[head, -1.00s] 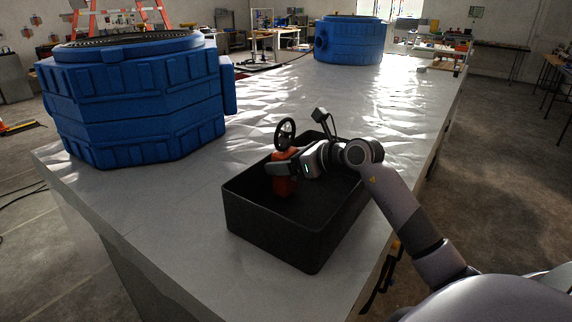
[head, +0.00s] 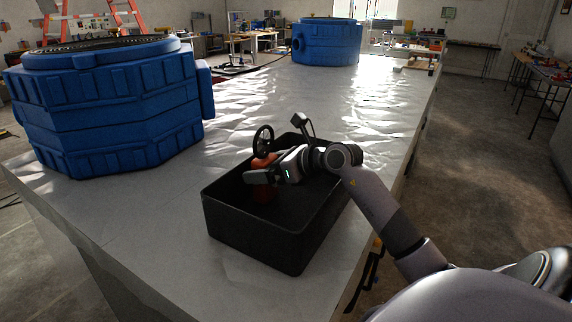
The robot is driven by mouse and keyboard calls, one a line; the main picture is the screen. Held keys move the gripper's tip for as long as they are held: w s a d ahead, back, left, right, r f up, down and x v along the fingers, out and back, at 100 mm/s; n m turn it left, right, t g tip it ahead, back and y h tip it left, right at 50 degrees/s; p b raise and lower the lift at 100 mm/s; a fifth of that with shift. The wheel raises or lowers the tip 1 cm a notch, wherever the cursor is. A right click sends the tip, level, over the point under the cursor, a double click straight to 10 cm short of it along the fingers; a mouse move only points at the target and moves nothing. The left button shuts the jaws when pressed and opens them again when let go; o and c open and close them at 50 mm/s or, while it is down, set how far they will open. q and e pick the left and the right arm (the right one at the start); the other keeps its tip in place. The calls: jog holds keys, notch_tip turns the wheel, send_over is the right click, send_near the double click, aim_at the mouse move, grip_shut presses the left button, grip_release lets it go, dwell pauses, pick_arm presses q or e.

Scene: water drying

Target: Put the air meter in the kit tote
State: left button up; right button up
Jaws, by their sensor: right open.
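The air meter, an orange body with a black spoked wheel (head: 263,140) on top, stands roughly upright inside the black kit tote (head: 252,238), toward its left side. The tote sits on the grey table. My right gripper (head: 262,176) is open around the meter's body, with a finger in front of it. The gripper hides the middle of the orange body; its lower part is dark in the tote's shade. I cannot tell whether the meter's base touches the tote floor. My left gripper is not in view.
A large blue ribbed tank (head: 108,115) stands on the table at the left, and another blue tank (head: 327,42) stands at the far end. The table (head: 290,95) between them is clear. The tote is near the table's right edge.

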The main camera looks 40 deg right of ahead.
jog(key=b+v, duration=0.2)
jog(key=v, duration=0.9)
jog(key=shift+s, duration=0.25)
